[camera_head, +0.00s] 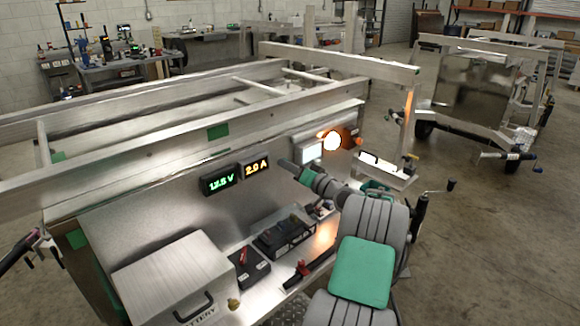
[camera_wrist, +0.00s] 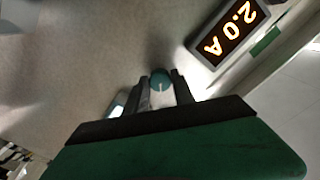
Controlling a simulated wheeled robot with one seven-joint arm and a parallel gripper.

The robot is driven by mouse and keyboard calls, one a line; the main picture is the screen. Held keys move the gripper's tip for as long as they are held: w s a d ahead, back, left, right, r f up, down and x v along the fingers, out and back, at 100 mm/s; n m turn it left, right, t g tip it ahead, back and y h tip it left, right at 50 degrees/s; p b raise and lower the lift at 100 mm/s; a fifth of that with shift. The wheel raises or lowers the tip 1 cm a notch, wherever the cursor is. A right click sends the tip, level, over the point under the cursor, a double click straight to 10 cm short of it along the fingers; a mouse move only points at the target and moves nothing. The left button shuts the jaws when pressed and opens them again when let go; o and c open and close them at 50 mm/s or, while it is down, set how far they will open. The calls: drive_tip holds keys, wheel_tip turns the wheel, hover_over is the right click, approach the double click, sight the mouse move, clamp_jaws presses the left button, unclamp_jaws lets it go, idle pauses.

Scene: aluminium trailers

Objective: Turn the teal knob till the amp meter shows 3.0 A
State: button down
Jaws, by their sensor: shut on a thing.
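The teal knob (camera_wrist: 160,80) sits on the brushed metal panel in the wrist view, with a pale pointer line on its face. My gripper (camera_wrist: 161,88) has its two dark fingers on either side of the knob and is shut on it. The amp meter (camera_wrist: 235,32) reads 2.0 A in orange digits. In the head view the amp meter (camera_head: 257,168) also shows 2.0 A. There my gripper (camera_head: 288,165) reaches the panel just right of that meter, and it hides the knob.
A green volt meter (camera_head: 219,180) is left of the amp meter. Below are a battery box (camera_head: 175,275) and a black charger-like unit (camera_head: 283,233). Trailer rails run above the panel.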

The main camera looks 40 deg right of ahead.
drive_tip(key=shift+m, duration=0.6)
drive_tip(key=c, duration=1.1)
unclamp_jaws()
drive_tip(key=shift+o, duration=0.2)
drive_tip(key=s, duration=0.7)
drive_tip(key=shift+s+b, duration=0.3)
drive_tip(key=shift+s, duration=0.1)
drive_tip(key=shift+d, duration=0.1)
